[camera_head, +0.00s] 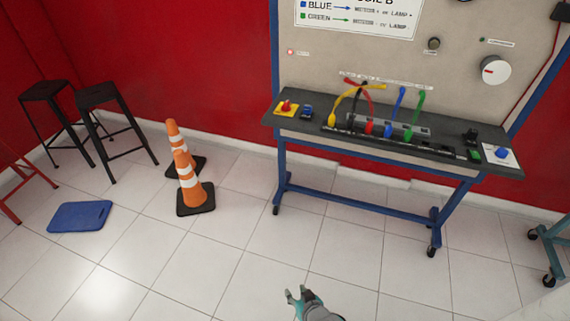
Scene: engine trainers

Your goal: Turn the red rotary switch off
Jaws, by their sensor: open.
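A red rotary switch (286,106) sits on a yellow plate at the left end of the trainer's dark shelf. Its handle is too small to tell which way it points. My gripper (297,293) is at the bottom of the head view, above the tiled floor. Its fingers are apart and hold nothing. It is well in front of the trainer and clear of the switch.
The shelf of the trainer (315,127) also bears a blue device (307,112), coloured cables and a blue knob (501,152) at the right. Orange cones (187,172), black stools (104,97) and a blue mat (80,216) stand or lie left. The floor between is clear.

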